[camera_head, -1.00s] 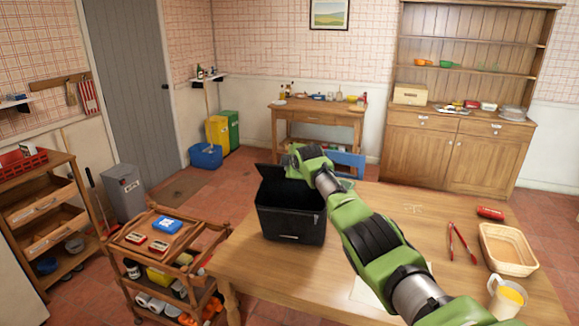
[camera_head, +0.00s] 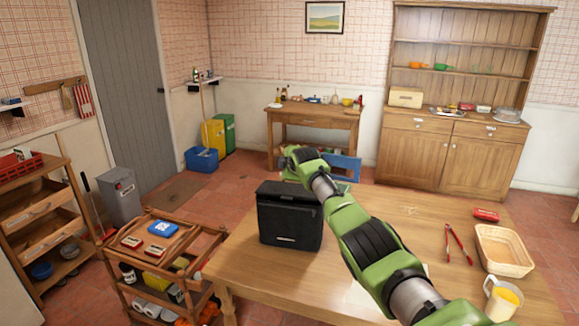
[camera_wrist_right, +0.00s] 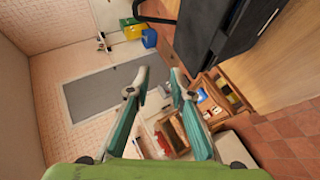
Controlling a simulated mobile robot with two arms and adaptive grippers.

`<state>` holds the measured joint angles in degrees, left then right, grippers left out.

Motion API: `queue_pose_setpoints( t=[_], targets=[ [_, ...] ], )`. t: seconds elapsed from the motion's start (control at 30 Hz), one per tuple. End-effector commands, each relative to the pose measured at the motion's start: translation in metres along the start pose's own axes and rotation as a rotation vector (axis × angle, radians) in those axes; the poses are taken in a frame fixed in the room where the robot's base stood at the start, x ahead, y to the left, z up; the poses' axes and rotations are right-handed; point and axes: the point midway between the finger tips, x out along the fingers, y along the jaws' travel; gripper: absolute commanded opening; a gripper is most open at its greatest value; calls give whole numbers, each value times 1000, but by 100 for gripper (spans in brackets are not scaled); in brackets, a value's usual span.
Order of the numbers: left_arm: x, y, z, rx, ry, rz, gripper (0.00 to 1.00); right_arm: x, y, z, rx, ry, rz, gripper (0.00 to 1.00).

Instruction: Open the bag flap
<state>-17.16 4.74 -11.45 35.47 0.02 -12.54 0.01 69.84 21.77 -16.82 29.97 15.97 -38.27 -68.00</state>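The black bag (camera_head: 290,225) stands upright on the wooden table (camera_head: 400,215), near its left end. Its flap (camera_head: 288,192) lies down over the top, so the inside is hidden. My right arm reaches in from the lower right, past the bag's right side. My right gripper (camera_wrist_right: 160,76) is open and empty, its two fingers apart. In the head view its end is above and behind the bag's far edge, partly hidden by the wrist. The bag also shows dark at the top right of the right wrist view (camera_wrist_right: 205,35), close beside one fingertip. My left gripper is not in view.
Red tongs (camera_head: 458,245), a red item (camera_head: 486,214), a wicker basket (camera_head: 503,252) and a yellow-filled jug (camera_head: 502,299) are on the table's right. A wooden trolley (camera_head: 205,242) stands left of the table.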

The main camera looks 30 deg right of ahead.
Motion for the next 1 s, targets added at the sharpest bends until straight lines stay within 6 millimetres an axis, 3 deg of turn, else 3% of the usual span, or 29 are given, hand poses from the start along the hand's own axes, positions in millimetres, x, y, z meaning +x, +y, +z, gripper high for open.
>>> queue_pose_setpoints(
  t=[0.47, 1.0],
  targets=[
    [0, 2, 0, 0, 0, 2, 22, -36, 0, 0, -2, 0, 3, 21],
    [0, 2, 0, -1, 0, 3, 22, -102, 1, 0, -3, 1, 7, 21]
  ],
)
